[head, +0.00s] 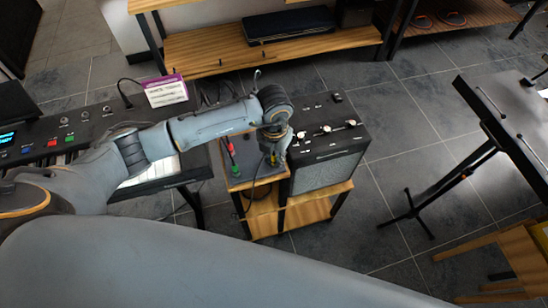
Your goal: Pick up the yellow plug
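My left arm reaches in from the left, and its gripper (274,160) points down over a small wooden stand (262,207) beside the amplifier. A small yellow spot, likely the yellow plug (273,160), shows right at the fingertips. The wrist and fingers hide most of it, so I cannot tell whether the fingers are closed around it. A red plug (231,149) and a green plug (235,171) stand to the left on the dark top of the same stand. A black cable (247,194) loops down the stand's front. My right gripper is not in view.
The black amplifier (328,150) stands close to the right of the gripper. A keyboard (70,145) with a white and purple box (166,91) is on the left. A wooden shelf (200,52) is behind.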

